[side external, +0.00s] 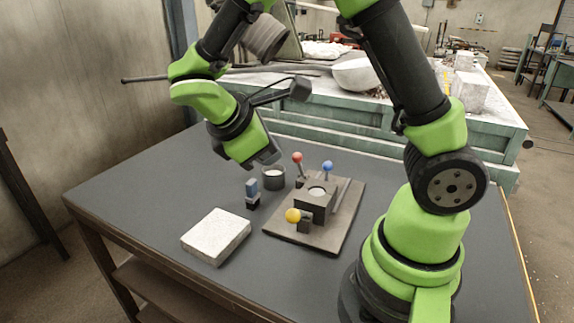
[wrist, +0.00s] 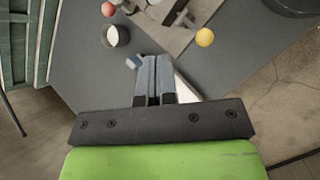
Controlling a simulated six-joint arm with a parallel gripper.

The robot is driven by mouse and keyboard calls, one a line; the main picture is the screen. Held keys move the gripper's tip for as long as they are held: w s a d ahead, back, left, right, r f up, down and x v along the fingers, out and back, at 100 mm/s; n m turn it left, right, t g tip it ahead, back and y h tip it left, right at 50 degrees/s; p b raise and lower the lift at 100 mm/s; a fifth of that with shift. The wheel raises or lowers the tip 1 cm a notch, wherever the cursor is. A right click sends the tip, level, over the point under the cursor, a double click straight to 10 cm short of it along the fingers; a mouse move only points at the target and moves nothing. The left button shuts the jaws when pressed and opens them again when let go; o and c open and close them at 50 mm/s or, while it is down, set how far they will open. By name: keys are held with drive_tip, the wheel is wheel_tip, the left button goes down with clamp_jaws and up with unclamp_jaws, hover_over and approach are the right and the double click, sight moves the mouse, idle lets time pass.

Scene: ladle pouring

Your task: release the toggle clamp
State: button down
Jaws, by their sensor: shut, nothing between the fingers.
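A fixture on a flat base plate (side external: 335,232) carries a dark block (side external: 315,206) with a round light top. Around it stand a red ball knob (side external: 297,158), a blue ball knob (side external: 327,166) and a yellow ball knob (side external: 293,215). I cannot tell which knob belongs to the toggle clamp. My gripper (side external: 266,162) is shut and empty, above the table behind and left of the fixture. In the wrist view the shut fingers (wrist: 154,64) point toward the plate, with the red knob (wrist: 108,9) and yellow knob (wrist: 205,37) beyond them, apart from the fingers.
A dark cup with pale contents (side external: 272,178) stands near my gripper, left of the plate. A small blue-topped block (side external: 252,193) and a white slab (side external: 216,237) also sit on the dark table (side external: 150,184). A green bench (side external: 440,134) with clutter is behind.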

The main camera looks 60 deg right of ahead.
drive_tip(key=w+f+n+t+h, duration=0.1)
drive_tip(key=w+f+n+h, duration=0.3)
drive_tip(key=f+n+h, duration=0.2)
wheel_tip(320, 180, down, 2)
drive_tip(key=shift+w+d+f+n, duration=0.25)
drive_tip(key=shift+w+n, duration=0.1)
drive_tip(key=shift+n, duration=0.45)
drive_tip(key=shift+d, duration=0.1)
approach(298, 163)
drive_tip(key=f, duration=0.1)
drive_tip(key=d+f, duration=0.1)
drive_tip(key=f, duration=0.1)
drive_tip(key=shift+d+f, duration=0.3)
drive_tip(key=shift+f, duration=0.1)
drive_tip(key=shift+s+d+r, duration=0.1)
drive_tip(key=shift+d+r, duration=0.35)
drive_tip(key=shift+d, duration=0.35)
drive_tip(key=shift+s+d+r, duration=0.1)
drive_tip(key=shift+d+r, duration=0.35)
drive_tip(key=shift+d, duration=0.35)
